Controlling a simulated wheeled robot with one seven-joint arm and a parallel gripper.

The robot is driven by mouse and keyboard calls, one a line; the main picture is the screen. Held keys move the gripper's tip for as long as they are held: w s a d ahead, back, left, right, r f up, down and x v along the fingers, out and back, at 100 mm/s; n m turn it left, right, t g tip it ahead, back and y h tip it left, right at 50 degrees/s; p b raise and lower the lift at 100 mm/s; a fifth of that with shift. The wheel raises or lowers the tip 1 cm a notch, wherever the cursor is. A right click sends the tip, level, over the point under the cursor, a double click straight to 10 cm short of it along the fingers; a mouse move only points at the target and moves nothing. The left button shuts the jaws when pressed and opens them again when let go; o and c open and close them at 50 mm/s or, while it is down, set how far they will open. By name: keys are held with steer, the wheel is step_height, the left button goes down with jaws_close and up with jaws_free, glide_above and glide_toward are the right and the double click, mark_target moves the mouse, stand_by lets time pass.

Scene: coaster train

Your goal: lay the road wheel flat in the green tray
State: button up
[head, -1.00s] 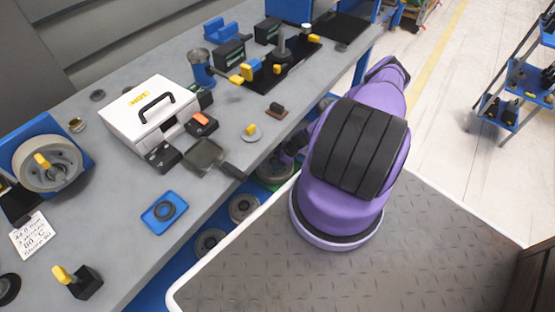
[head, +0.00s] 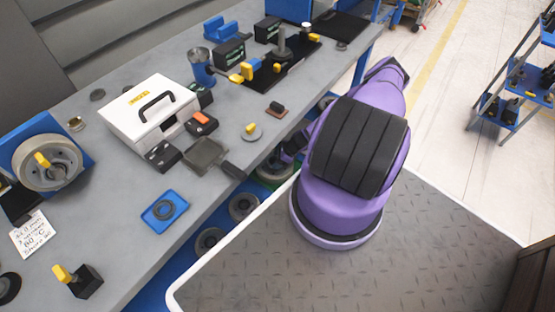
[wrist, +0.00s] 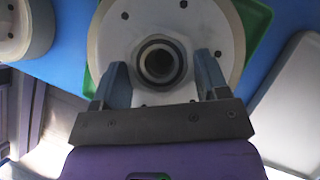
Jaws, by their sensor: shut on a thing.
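The road wheel (wrist: 205,22) is a pale disc with a dark-ringed hub and small bolt holes, facing the camera in the wrist view. My gripper (wrist: 160,72) has its two grey fingers on either side of the hub, shut on the wheel. The green tray (wrist: 258,28) shows behind the wheel, at its right and lower left edges. The wheel covers most of the tray, so I cannot tell whether the two touch. In the head view my gripper is hidden below the bench edge.
Another wheel (wrist: 22,28) is at the upper left of the wrist view, on a blue surface (wrist: 60,75). A pale panel (wrist: 290,105) is at right. In the head view, wheels (head: 243,206) lie on the low shelf beneath the cluttered grey bench (head: 110,215).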

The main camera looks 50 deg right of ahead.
steer(key=shift+w, duration=0.15)
steer(key=o, duration=1.8)
steer(key=shift+s+f, duration=0.1)
steer(key=shift+s, duration=0.1)
steer(key=v, duration=1)
steer(key=shift+r, duration=0.45)
steer(key=shift+s+d, duration=0.1)
steer(key=shift+d, duration=0.05)
